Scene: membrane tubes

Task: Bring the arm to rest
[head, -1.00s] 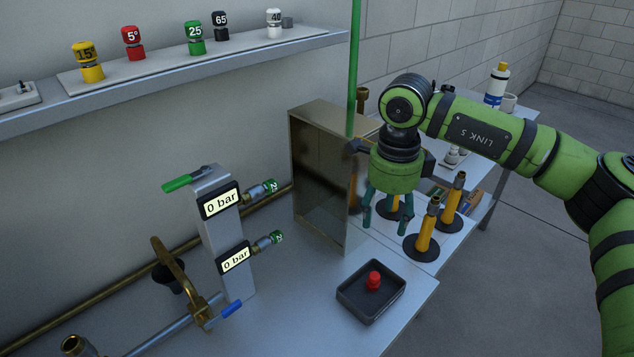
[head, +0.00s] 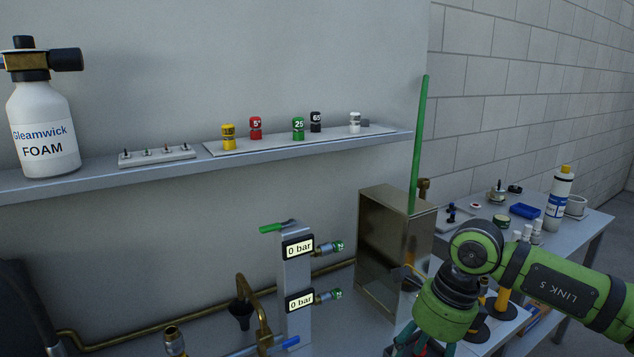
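My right arm comes in from the right edge in the head view. Its green gripper (head: 425,345) hangs downward at the bottom edge, in front and to the right of the brass-coloured box (head: 388,245). Only the upper parts of its fingers show. The fingertips are cut off by the frame, so its opening and anything between the fingers are hidden. My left gripper is not in view.
A post (head: 293,290) with two gauges reading 0 bar stands left of the box. A wall shelf (head: 100,180) holds a foam bottle (head: 42,130) and coloured numbered caps (head: 298,128). A side table (head: 590,222) with bottles stands behind my arm.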

